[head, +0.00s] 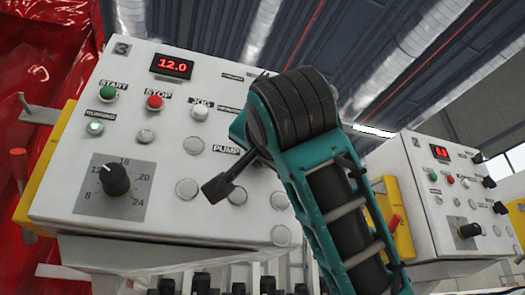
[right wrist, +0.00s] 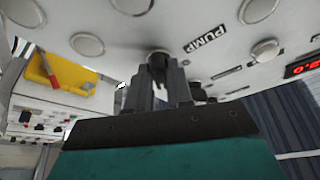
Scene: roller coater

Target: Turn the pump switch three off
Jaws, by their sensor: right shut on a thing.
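The white control panel marked 3 (head: 60,190) fills the left half of the head view. Its PUMP label (head: 226,150) shows just left of my right arm, which comes up from the lower right and covers the area right of the label. The dark pump switch (right wrist: 158,58) shows in the right wrist view beside the PUMP label. My right gripper (right wrist: 160,78) is shut on this switch, with one finger on each side. My left gripper is in neither view.
The panel has a red display (head: 173,66) reading 12.0, a green START button (head: 108,93), a red STOP button (head: 154,103), a dial (head: 115,180) and several round grey covers around the gripper. A second similar panel (head: 415,200) stands to the right.

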